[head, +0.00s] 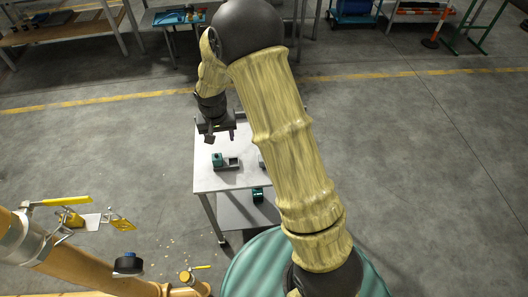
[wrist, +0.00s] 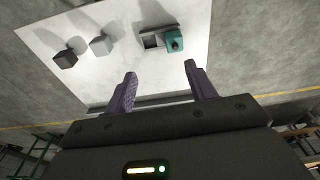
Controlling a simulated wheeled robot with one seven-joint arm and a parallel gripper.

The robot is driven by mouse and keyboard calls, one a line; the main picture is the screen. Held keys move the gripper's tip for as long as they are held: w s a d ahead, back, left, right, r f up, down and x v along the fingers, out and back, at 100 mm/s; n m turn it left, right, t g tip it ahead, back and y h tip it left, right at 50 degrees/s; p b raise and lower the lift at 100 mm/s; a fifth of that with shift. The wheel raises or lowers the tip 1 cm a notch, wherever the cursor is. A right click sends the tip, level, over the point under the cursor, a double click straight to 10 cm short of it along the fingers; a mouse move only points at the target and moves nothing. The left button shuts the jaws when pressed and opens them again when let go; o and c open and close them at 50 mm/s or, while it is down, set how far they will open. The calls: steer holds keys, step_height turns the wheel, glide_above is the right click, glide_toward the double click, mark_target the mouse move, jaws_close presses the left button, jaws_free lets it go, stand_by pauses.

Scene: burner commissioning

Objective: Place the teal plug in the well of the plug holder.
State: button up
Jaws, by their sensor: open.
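The teal plug (head: 217,159) is on the table at one end of the grey plug holder (head: 232,166). In the wrist view the teal plug (wrist: 175,43) is right of the dark square well of the plug holder (wrist: 151,41). The well looks empty. I cannot tell whether the plug rests on the holder's body or stands against it. My gripper (head: 220,138) is open and empty, above the table near the plug and holder. In the wrist view both fingers of my gripper (wrist: 160,72) are apart, with nothing between them.
The white table (head: 207,180) also bears a black block (wrist: 65,60) and a grey block (wrist: 101,46), left of the holder in the wrist view. A dark teal object (head: 258,195) sits on the lower shelf. Yellow-handled pipework (head: 70,200) stands at left.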

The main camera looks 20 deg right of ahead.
steer(key=s+d+r, duration=0.3)
steer(key=s+r, duration=0.1)
steer(key=s, duration=0.2)
steer(key=s+d+r+n, duration=0.1)
steer(key=s+d+r, duration=0.2)
steer(key=s, duration=0.4)
steer(key=s+d+r+t, duration=0.1)
steer(key=s+d+r, duration=0.2)
steer(key=s, duration=0.4)
steer(key=shift+d+r+n, duration=0.35)
steer(key=shift+r+n, duration=0.05)
steer(key=shift+r, duration=0.4)
